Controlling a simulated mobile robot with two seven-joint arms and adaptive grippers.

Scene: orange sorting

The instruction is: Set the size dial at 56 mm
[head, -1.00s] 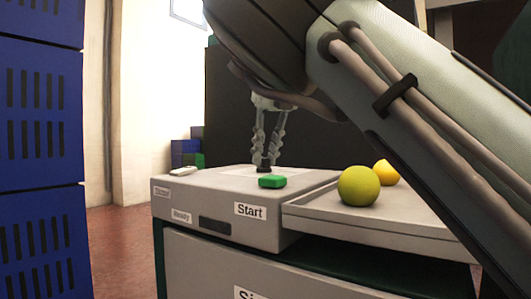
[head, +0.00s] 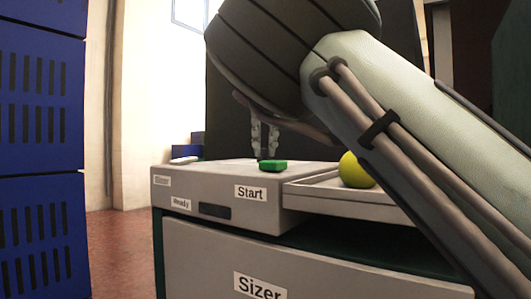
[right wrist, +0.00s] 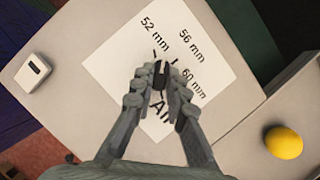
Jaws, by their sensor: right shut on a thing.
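The size dial (right wrist: 160,75) is a small dark knob on a white plate (right wrist: 115,70) printed with 52 mm, 56 mm, 60 mm and All. My right gripper (right wrist: 160,86) is shut on the dial from above, one finger on each side. A pale line on the dial's top points up the picture, roughly between the 52 mm and 56 mm labels; I cannot tell its exact setting. In the head view the right gripper (head: 265,150) is over the sizer's top (head: 215,172), behind the green Start button (head: 272,165). My left gripper is not in view.
A yellow-green fruit (head: 354,172) rests on the tray (head: 310,192) right of the sizer; a yellow fruit (right wrist: 283,142) shows in the wrist view. A small white device (right wrist: 33,70) lies on the sizer's top. Blue crates (head: 40,130) stand at the left.

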